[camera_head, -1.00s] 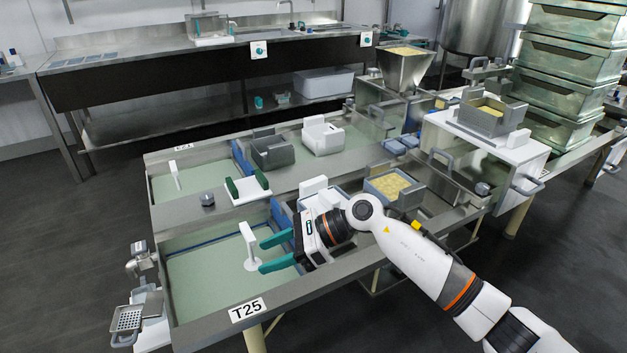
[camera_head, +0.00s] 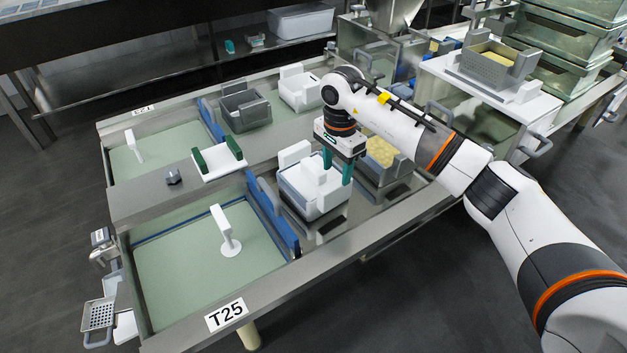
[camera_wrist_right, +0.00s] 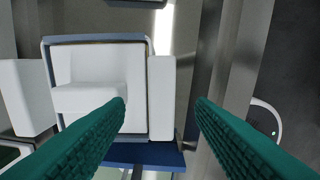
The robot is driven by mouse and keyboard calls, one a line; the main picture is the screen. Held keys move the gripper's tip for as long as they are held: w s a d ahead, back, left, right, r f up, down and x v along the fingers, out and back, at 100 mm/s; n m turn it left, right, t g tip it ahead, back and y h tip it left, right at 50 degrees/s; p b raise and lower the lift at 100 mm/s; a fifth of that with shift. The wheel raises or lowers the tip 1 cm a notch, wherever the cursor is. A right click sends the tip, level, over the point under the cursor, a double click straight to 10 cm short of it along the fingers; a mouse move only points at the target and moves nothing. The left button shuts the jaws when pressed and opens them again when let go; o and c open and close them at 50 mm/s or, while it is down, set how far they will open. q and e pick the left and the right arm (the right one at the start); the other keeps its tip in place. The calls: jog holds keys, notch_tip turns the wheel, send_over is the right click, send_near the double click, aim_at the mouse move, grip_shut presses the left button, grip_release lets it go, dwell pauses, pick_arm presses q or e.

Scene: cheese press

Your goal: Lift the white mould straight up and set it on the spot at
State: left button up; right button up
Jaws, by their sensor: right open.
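A white mould (camera_head: 312,190) with a raised block on top sits on the metal table, right of a blue divider. In the right wrist view the mould (camera_wrist_right: 90,115) has a grey-blue rim and an upright white plate (camera_wrist_right: 162,95) at its right side. My right gripper (camera_head: 337,168) points down over the right part of the mould. Its two green fingers are apart, and in the right wrist view the plate appears between the fingertips (camera_wrist_right: 162,103). I cannot tell whether they touch it. My left gripper is not in view.
A second white mould (camera_head: 300,90) and a grey mould (camera_head: 245,108) stand in the back row. A curd-filled mould (camera_head: 380,152) is close right of my gripper. A white stand (camera_head: 228,232) rises from the pale green basin (camera_head: 185,285), which is otherwise clear.

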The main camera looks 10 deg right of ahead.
aim_at(335, 183)
jog(key=shift+f, duration=0.35)
jog(key=f, duration=0.3)
jog(key=shift+s+a+f+b, duration=0.15)
jog(key=shift+s+f+b, duration=0.05)
jog(key=shift+f+b, duration=0.15)
jog(key=shift+f, duration=0.45)
grip_shut()
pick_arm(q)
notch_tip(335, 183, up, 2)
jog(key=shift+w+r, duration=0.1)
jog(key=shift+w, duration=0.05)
pick_arm(e)
jog(key=shift+w+r, duration=0.15)
jog(key=shift+r, duration=0.05)
